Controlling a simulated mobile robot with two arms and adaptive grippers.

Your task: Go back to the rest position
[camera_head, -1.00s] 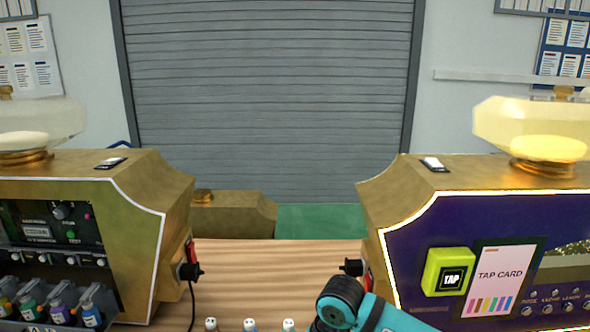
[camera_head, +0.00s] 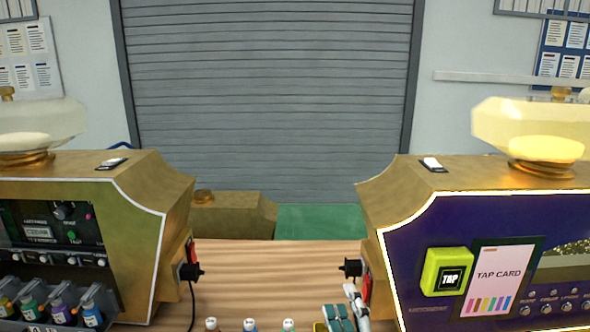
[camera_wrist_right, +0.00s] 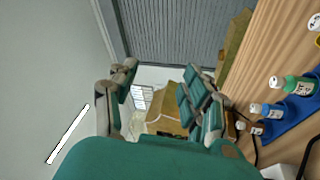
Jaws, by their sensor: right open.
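My right gripper (camera_head: 345,314) shows at the bottom edge of the head view, just left of the right-hand machine's lower corner. Only its teal and grey finger parts are in view there. In the right wrist view its two fingers (camera_wrist_right: 160,97) stand apart with nothing between them, so it is open and empty. My left gripper is in neither view.
A gold and purple machine (camera_head: 400,215) with a yellow TAP button (camera_head: 445,271) stands at right. A gold machine (camera_head: 140,240) with small bottles stands at left. Wooden counter (camera_head: 270,270) lies between them. Several capped bottles (camera_wrist_right: 292,84) stand in a blue rack (camera_wrist_right: 298,108).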

